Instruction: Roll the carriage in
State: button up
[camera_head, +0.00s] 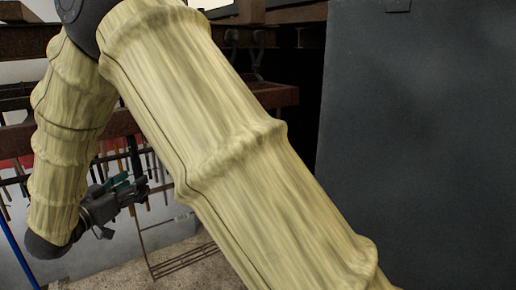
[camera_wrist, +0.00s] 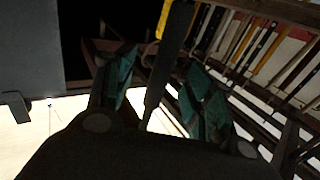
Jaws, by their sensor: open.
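My gripper (camera_head: 137,190) is at the lower left of the head view, with dark teal fingers. In the wrist view my gripper (camera_wrist: 163,75) has its two fingers apart, and a dark bar with a yellow upper part (camera_wrist: 176,20) appears between them. I cannot tell how far the bar is from the fingers or whether it touches them. A large dark grey panel (camera_head: 420,130) fills the right of the head view. It seems to show at the left of the wrist view too (camera_wrist: 28,45). I cannot make out for sure which thing is the carriage.
A rusty beam (camera_head: 275,96) runs behind my arm. Many hanging tools (camera_head: 120,160) line the left behind the gripper. A thin metal frame (camera_head: 180,260) stands low near the floor. A blue pole (camera_head: 18,255) is at the left edge. My arm hides the middle.

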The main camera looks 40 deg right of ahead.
jog(key=shift+s+a+r, duration=0.1)
jog(key=shift+a+r, duration=0.05)
jog(key=shift+a, duration=0.05)
jog(key=shift+x, duration=1.25)
jog(key=shift+a, duration=0.1)
grip_shut()
